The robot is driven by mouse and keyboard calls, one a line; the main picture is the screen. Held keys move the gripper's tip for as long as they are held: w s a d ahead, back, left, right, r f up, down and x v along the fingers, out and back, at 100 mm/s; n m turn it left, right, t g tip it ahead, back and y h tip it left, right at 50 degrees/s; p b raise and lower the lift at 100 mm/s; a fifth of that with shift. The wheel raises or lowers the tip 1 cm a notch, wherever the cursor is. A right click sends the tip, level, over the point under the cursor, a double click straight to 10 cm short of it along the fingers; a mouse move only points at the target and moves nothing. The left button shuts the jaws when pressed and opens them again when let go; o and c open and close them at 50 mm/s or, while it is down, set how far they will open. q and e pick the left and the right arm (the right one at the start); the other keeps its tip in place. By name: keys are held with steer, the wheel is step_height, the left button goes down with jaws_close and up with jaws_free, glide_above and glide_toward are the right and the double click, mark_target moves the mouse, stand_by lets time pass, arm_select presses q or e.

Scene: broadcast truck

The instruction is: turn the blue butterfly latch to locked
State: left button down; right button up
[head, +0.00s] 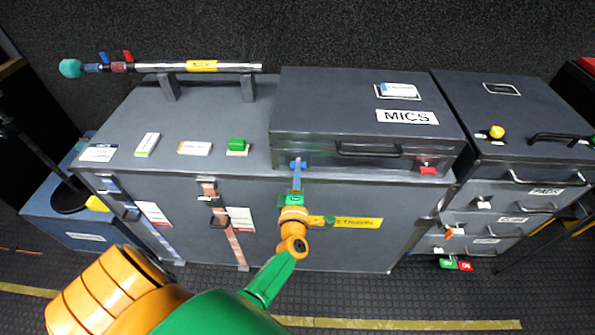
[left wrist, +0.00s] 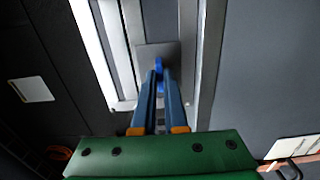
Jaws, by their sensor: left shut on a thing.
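The blue butterfly latch (head: 298,163) is on the front of the grey MICS case (head: 310,107), near its left end. My left gripper (head: 297,174) reaches up to it from the front. In the left wrist view the two fingers of my left gripper (left wrist: 159,78) are closed on the blue latch (left wrist: 159,65), which stands out from a grey plate (left wrist: 172,52). The fingers hide part of the latch, so I cannot tell how far it is turned. My right gripper is not in view.
The MICS case stands on a large grey trunk (head: 340,250). A red latch (head: 428,170) is on the case's right front, beside the black handle (head: 368,150). A drawer unit (head: 500,215) stands at right.

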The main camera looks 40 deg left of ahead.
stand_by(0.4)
arm_select(q)
steer(key=c, duration=1)
jaws_free()
steer(key=shift+o, duration=0.2)
steer(key=v, duration=0.7)
